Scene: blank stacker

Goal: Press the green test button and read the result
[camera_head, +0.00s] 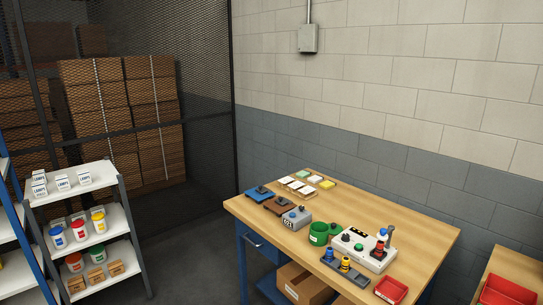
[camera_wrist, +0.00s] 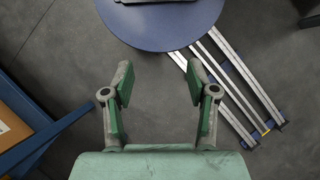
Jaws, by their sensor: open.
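A light grey control box (camera_head: 373,262) stands on the right part of the wooden workbench in the head view. The display is too small to read. My gripper (camera_wrist: 159,92) shows in the wrist view, with its two green-padded fingers apart and nothing between them. It hangs over bare grey floor. The gripper is not visible in the head view, and the box is not in the wrist view.
The workbench (camera_head: 425,228) also holds a green container (camera_head: 320,233), a grey device (camera_head: 297,217), a red tray (camera_head: 391,290) and small coloured valves (camera_head: 345,264). A shelf rack (camera_head: 85,202) stands left. Open floor (camera_head: 190,255) lies between.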

